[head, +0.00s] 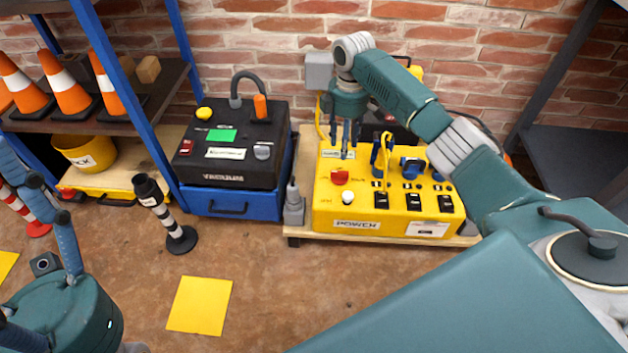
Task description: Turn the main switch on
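The yellow power box (330,213) stands at the centre right, labelled POWER. On its top are a red knob (340,177), a white button (348,197), several black rocker switches (398,201) and blue connectors (411,167). No readable label tells which one is the main switch. My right gripper (344,143) points down above the rear left of the box, behind the red knob in the picture. Its fingers are apart with nothing between them, and contact with the box cannot be judged. My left gripper (50,245) is at the lower left, cut by the frame edge; its finger spread is unclear.
A black device (222,179) on a blue case (240,205) stands left of the box. Blue-framed shelving (160,123) holds traffic cones (64,85). A striped post (157,206) and a yellow floor square (199,305) are in front. My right arm covers the lower right.

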